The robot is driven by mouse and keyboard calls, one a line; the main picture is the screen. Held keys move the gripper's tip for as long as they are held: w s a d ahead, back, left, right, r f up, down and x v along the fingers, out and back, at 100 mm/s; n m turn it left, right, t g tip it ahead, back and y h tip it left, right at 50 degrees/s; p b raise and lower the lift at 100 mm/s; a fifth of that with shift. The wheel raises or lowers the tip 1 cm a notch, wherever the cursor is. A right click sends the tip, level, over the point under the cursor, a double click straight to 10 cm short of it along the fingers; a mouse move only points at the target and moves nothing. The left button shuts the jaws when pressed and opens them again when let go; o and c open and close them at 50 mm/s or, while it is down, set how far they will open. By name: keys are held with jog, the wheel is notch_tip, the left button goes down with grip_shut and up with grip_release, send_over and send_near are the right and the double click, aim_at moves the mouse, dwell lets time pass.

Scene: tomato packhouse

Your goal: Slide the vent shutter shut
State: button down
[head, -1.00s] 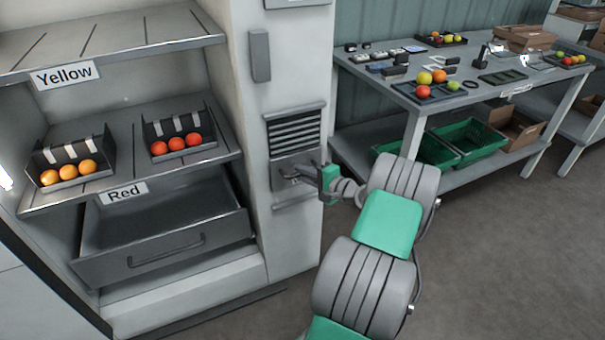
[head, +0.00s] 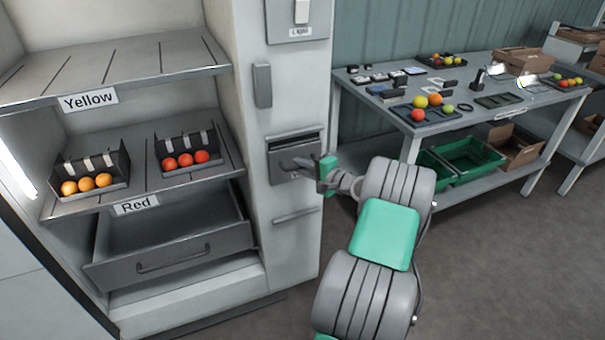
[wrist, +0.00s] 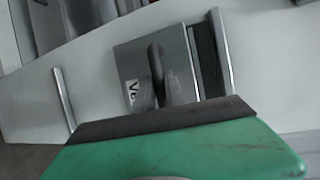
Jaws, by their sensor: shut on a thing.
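The vent shutter (head: 289,164) is a grey plate on the cabinet's narrow side panel, between an upper rail and a lower rail. It covers most of the vent opening, with a dark strip (head: 293,142) showing along the top. In the wrist view the shutter (wrist: 136,62) carries a partly hidden label starting with "V" and a dark upright handle (wrist: 156,69). The dark strip also shows beside it. My gripper (head: 309,165) is at the shutter's front, shut on the handle. The fingertips (wrist: 168,97) partly hide the handle's end.
A pull handle (head: 262,86) and a light switch (head: 302,12) sit above the vent. The lower rail (head: 295,215) is below it. An open drawer (head: 170,252) and shelves with tomato trays are left. A workbench (head: 480,108) stands right.

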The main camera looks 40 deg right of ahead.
aim_at(292, 152)
jog(key=r+p, duration=0.1)
jog(key=r, duration=0.3)
jog(key=shift+d, duration=0.2)
jog(key=shift+r, duration=0.1)
jog(key=c, duration=1.4)
grip_release()
jog(key=shift+a, duration=0.1)
jog(key=a+v, duration=0.1)
jog(key=v, duration=0.6)
jog(key=shift+s+d, duration=0.4)
jog(key=shift+d, duration=0.05)
